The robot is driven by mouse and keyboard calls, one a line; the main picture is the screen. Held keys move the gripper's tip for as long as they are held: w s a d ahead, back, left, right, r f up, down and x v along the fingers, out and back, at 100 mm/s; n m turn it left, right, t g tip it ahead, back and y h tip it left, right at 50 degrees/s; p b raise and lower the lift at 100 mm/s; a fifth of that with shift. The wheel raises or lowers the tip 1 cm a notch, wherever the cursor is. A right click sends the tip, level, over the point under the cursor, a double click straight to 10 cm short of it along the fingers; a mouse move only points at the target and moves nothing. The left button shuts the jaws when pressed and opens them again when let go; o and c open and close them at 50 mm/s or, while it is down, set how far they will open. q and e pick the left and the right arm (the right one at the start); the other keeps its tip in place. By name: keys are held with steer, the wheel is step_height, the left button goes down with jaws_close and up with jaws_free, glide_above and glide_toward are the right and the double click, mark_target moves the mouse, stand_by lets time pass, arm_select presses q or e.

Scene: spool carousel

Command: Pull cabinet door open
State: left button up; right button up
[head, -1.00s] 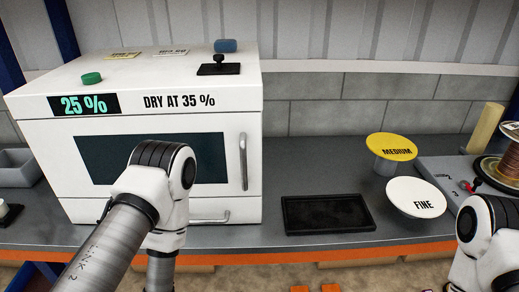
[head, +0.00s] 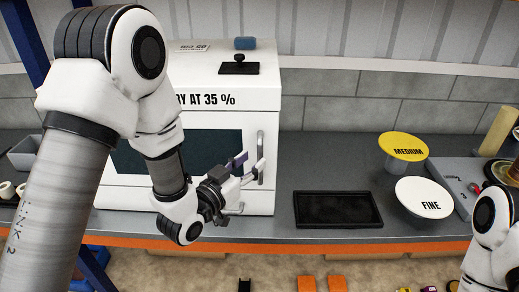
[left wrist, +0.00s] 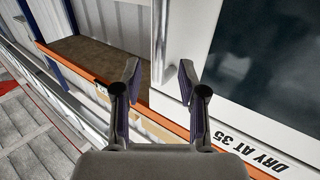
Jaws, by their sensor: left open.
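The white cabinet (head: 270,100) stands on the bench, with a dark window (head: 215,150) in its door. The door looks shut. Its vertical metal handle (head: 261,140) is at the door's right edge. My left gripper (head: 251,162) is open in front of the handle, its fingers pointing at it. In the left wrist view, the handle (left wrist: 161,40) shows between and beyond the open fingertips of my left gripper (left wrist: 158,75). I cannot tell whether they touch it. My left arm hides the cabinet's left part. My right gripper is out of view.
A black tray (head: 337,225) lies right of the cabinet. A yellow MEDIUM disc (head: 404,152) and a white FINE disc (head: 424,208) stand further right. A blue knob (head: 245,43) and a black stamp-like object (head: 238,66) sit on the cabinet's top. The orange bench edge runs in front.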

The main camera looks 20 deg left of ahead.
mark_target(258, 156)
arm_select(q)
steer(key=p+x, duration=0.1)
steer(key=x, duration=0.3)
steer(key=shift+w+d+r, duration=0.1)
jaws_close()
